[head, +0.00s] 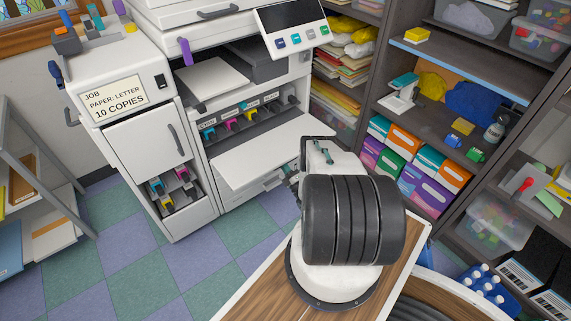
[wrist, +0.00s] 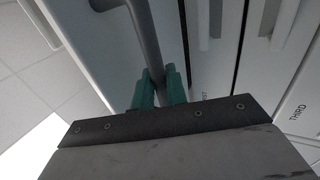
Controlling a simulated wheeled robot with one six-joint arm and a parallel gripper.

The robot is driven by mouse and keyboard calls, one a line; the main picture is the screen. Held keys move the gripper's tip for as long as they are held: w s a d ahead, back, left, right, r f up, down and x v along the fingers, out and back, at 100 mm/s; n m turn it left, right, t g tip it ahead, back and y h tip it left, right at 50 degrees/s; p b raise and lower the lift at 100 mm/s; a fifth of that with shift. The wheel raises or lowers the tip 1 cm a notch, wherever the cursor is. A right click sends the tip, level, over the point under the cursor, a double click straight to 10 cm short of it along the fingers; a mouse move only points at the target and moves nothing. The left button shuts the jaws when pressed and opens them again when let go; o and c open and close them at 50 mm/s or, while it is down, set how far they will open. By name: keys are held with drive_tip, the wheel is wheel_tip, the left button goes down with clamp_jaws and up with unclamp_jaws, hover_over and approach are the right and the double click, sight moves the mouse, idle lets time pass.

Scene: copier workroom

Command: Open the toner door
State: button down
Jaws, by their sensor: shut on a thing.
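The copier (head: 225,75) stands at the back left. Its toner door (head: 265,158) is a white panel folded down and out, lying nearly flat below the toner bay (head: 247,117). Several coloured cartridges show in the bay behind it. In the wrist view, the teal fingers of my gripper (wrist: 158,74) are shut on a grey bar handle (wrist: 144,32), against a pale panel.
A white cabinet (head: 145,145) with an open lower bin stands left of the copier. Dark shelves (head: 385,100) with supplies rise at the right. A grey rack (head: 45,195) stands at the far left. Checkered floor (head: 150,270) is clear before the copier.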

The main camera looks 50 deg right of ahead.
drive_tip(key=shift+d+r, duration=0.1)
drive_tip(key=shift+d, duration=0.1)
drive_tip(key=c, duration=1.5)
unclamp_jaws()
drive_tip(key=shift+a, duration=0.1)
